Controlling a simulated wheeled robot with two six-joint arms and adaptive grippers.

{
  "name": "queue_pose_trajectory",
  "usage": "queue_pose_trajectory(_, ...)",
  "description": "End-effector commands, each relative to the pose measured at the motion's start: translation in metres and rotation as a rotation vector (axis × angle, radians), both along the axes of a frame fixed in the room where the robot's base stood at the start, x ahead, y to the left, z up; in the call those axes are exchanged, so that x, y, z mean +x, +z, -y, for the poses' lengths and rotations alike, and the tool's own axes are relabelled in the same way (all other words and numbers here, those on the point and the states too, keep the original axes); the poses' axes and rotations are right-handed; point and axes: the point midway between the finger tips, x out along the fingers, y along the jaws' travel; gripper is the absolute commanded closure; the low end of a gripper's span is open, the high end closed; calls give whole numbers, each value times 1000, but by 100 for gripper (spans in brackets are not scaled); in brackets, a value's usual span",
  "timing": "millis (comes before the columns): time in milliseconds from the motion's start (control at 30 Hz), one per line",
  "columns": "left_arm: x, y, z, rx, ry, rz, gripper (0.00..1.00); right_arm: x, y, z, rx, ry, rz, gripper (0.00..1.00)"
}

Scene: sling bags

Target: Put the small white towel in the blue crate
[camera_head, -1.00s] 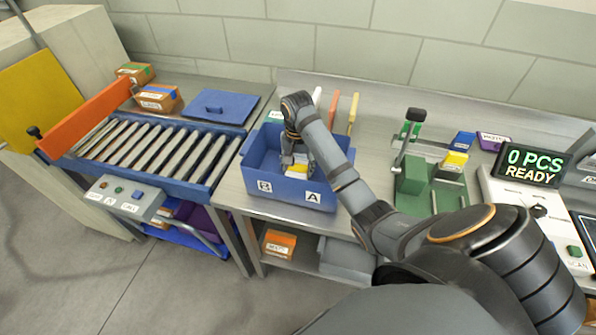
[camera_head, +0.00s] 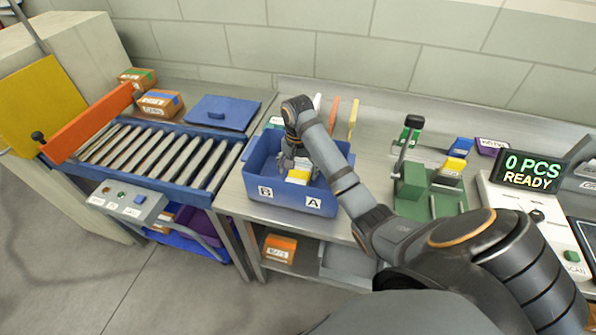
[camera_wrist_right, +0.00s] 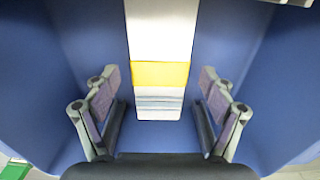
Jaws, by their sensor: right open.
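The small white towel (camera_head: 298,176), with a yellow band and thin grey stripes, lies inside the blue crate (camera_head: 290,197). The crate stands on the metal bench and has labels B and A on its front. My right gripper (camera_head: 292,162) reaches down into the crate at the towel. In the right wrist view, the open right gripper (camera_wrist_right: 160,105) has one finger on each side of the towel (camera_wrist_right: 161,73), with blue crate floor between each finger and the towel. My left gripper is not in view.
A roller conveyor (camera_head: 165,155) with an orange bar and cardboard boxes (camera_head: 160,103) is left of the crate. A green fixture (camera_head: 412,180) and a display reading "0 PCS READY" (camera_head: 533,167) stand to the right. Upright coloured handles (camera_head: 334,112) are behind the crate.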

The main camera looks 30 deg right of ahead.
Motion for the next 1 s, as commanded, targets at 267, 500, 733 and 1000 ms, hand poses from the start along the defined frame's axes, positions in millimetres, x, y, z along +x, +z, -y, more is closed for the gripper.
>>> queue_pose_trajectory(267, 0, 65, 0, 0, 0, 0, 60, 0, 68, 0, 0, 0, 1, 17)
queue_pose_trajectory(500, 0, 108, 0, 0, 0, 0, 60, 0, 110, 0, 0, 0, 0, 17)
queue_pose_trajectory(733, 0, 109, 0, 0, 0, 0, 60, 0, 112, -1, 0, 0, 0, 17)
queue_pose_trajectory(1000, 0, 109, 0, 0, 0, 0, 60, 0, 111, -1, 1, 0, 1, 17)
